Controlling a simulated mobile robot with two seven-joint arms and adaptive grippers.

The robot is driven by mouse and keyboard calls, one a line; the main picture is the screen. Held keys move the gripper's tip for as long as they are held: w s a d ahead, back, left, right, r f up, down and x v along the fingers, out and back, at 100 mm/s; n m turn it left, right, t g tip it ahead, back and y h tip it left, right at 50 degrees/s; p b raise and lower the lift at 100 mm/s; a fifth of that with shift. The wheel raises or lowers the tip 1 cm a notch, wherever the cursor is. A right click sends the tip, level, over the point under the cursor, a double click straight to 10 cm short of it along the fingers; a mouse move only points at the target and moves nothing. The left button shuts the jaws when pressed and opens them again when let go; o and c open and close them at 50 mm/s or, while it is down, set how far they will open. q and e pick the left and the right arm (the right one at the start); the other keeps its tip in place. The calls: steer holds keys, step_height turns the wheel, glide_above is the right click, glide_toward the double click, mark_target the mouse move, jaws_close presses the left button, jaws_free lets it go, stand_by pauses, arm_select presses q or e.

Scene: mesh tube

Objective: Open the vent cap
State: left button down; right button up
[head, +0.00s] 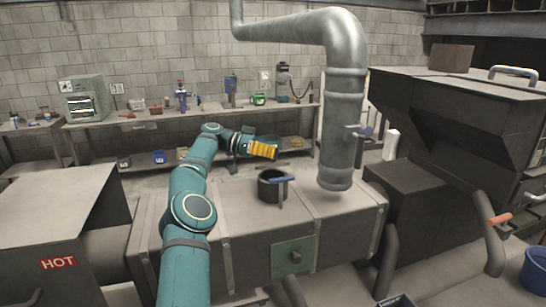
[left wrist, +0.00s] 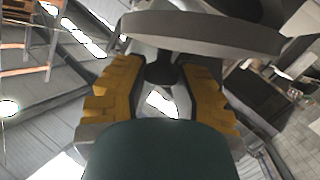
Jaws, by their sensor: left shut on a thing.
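My left gripper (head: 262,149) is in the middle of the head view, behind and above a black round vent collar (head: 268,188) on the long grey metal box. In the left wrist view, the yellow fingers of my left gripper (left wrist: 158,68) close on a dark knob or stem (left wrist: 160,73). It appears joined to a grey round disc (left wrist: 205,32) just past the fingertips, which looks like the vent cap. The disc does not show clearly in the head view. The collar's top looks dark inside. My right gripper is not in view.
A green panel (head: 294,259) is on the box front. A workbench (head: 215,112) lines the back wall; a dark hopper (head: 460,110) stands at right.

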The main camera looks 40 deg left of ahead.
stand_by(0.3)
arm_select(q)
steer(key=c, duration=1)
jaws_free()
steer(key=shift+w, duration=0.1)
